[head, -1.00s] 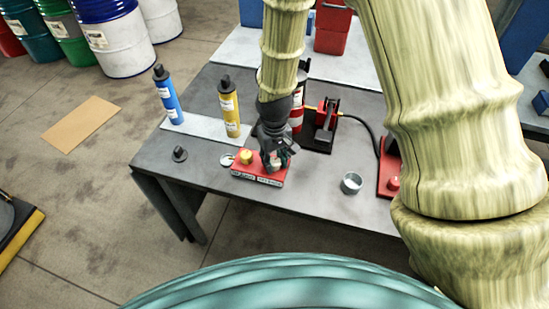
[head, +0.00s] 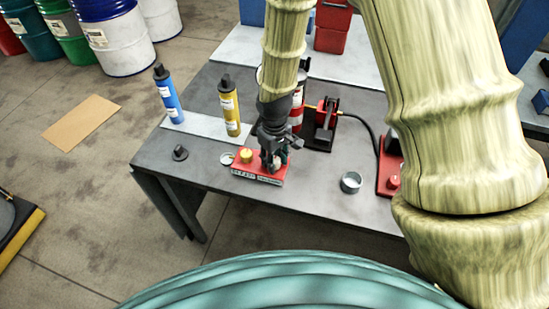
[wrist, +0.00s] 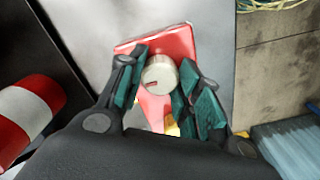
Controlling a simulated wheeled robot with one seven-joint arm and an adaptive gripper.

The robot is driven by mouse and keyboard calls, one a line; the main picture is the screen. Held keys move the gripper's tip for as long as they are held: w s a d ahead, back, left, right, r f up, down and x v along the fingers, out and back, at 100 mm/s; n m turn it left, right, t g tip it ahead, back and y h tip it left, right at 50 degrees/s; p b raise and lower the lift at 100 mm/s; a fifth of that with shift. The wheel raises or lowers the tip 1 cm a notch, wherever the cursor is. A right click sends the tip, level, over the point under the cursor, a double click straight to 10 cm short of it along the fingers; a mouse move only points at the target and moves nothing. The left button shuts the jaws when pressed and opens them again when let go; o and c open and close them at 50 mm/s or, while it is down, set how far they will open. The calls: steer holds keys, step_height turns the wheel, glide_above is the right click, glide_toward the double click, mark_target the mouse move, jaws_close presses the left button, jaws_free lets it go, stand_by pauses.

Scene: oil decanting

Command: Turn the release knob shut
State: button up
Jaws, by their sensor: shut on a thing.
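A red control box (head: 243,170) sits near the front edge of the grey table, with labels on its front too small to read. A yellow knob (head: 246,156) stands on its left part. The pale release knob (wrist: 160,75), round with a short red mark, shows in the wrist view on the box's red top (wrist: 178,42). My gripper (head: 273,167) points down over the right part of the box. It is shut on the pale knob, with one teal-padded finger on each side. In the head view the fingers hide this knob.
A yellow bottle (head: 229,108) and a blue bottle (head: 168,97) stand behind left. A black knob-like part (head: 180,153) lies at left, a metal cup (head: 351,182) at right. A red-and-white cylinder (wrist: 28,115) is close beside my gripper. A hose (head: 365,128) runs behind right.

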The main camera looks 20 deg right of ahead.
mark_target(275, 159)
steer(key=o, duration=1)
steer(key=shift+o, duration=0.2)
steer(key=shift+r, duration=0.1)
step_height(275, 159, up, 12)
stand_by(0.3)
